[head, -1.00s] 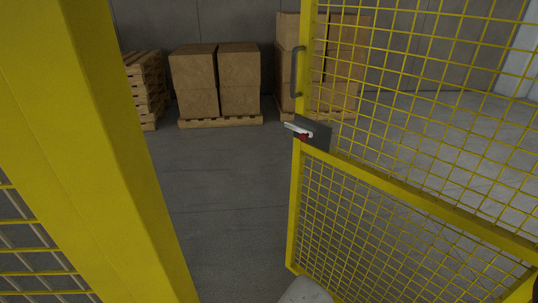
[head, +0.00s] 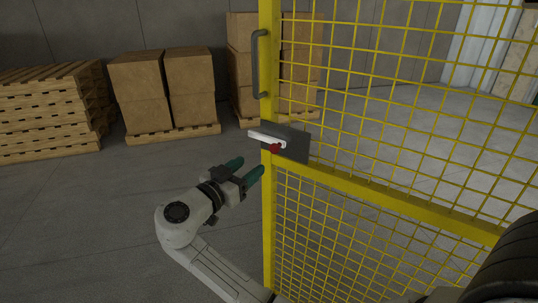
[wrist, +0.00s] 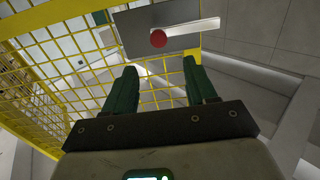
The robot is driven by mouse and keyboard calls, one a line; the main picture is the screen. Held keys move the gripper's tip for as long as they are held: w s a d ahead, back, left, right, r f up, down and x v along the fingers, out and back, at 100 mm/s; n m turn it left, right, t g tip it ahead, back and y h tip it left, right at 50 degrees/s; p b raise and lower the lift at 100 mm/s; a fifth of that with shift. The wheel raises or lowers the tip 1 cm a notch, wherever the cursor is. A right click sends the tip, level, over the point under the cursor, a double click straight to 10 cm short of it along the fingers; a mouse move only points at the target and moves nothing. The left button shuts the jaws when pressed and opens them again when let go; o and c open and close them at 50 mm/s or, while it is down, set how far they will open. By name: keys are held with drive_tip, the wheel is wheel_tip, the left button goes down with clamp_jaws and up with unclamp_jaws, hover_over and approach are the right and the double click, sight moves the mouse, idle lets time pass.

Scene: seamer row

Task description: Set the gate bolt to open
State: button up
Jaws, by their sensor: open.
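The gate bolt (head: 266,139) is a pale bar with a red knob (head: 274,148) on a dark grey plate (head: 295,146). The plate is fixed to the yellow mesh gate (head: 268,205) near its left upright, and the bar sticks out past that upright to the left. In the wrist view the bolt (wrist: 192,29) and red knob (wrist: 158,39) lie ahead of the fingers. My gripper (head: 249,170) has green fingers, open and empty, just below and left of the bolt and apart from it. It also shows in the wrist view (wrist: 158,80).
A grey handle (head: 256,64) sits on the gate upright above the bolt. Boxes on a pallet (head: 165,90), more boxes (head: 240,65) and stacked pallets (head: 50,110) stand behind. The floor left of the gate is clear.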

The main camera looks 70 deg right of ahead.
sight(273, 149)
drive_tip(key=d, duration=0.3)
drive_tip(key=s+d+p, duration=0.1)
drive_tip(key=d, duration=0.2)
drive_tip(key=s+d+p, duration=0.1)
drive_tip(key=d, duration=0.2)
drive_tip(key=shift+d, duration=0.4)
clamp_jaws()
